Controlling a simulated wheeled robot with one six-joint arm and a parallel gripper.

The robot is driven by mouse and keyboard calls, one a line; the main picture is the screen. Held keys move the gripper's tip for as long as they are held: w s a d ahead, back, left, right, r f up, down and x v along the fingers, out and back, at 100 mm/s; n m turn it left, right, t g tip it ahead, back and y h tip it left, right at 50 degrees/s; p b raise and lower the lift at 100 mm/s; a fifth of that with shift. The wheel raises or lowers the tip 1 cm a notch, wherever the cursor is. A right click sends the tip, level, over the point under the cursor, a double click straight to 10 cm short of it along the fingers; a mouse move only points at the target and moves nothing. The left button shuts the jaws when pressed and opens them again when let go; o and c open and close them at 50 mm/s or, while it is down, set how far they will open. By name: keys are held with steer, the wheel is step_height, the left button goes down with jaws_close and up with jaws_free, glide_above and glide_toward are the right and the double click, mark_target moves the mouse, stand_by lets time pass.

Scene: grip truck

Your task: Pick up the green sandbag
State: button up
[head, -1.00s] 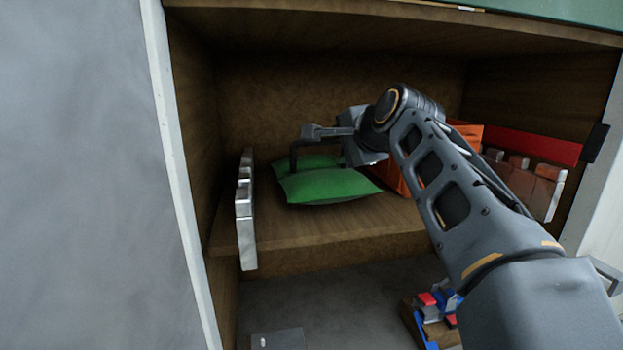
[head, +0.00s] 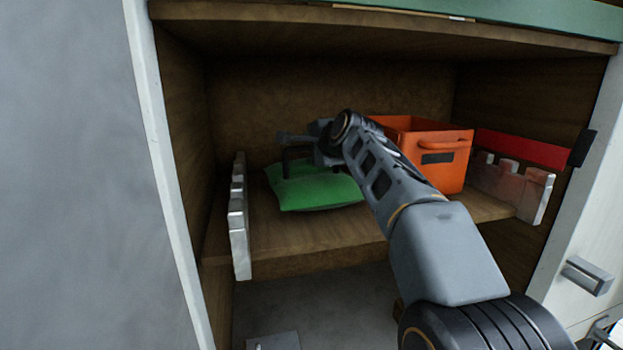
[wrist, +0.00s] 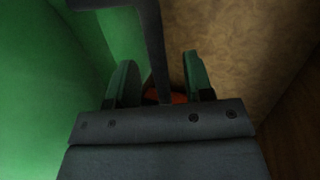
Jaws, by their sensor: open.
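The green sandbag (head: 312,190) lies on the wooden shelf, left of the orange bin. Its green surface fills the left side of the wrist view (wrist: 35,90). My gripper (head: 296,152) is at the back upper part of the bag, with my arm reaching in from the right and covering part of the bag. In the wrist view my gripper (wrist: 160,82) is open, its two fingers apart. A dark bar (wrist: 152,40) passes between them, seemingly the bag's handle. Whether the fingers touch it I cannot tell.
The orange bin (head: 445,160) stands right of the bag on the shelf (head: 285,238). A grey notched bracket (head: 239,215) is at the shelf's left front; another with a red strip (head: 525,148) is at the right. The compartment's side walls and upper board enclose the space.

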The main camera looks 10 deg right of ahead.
mark_target(309, 166)
steer(key=shift+p+x, duration=0.35)
steer(key=shift+x, duration=1.3)
steer(key=shift+d+f, duration=0.1)
steer(key=shift+c, duration=0.3)
jaws_close()
steer(key=shift+s+r, duration=0.15)
steer(key=shift+r, duration=0.2)
steer(key=shift+f, duration=0.1)
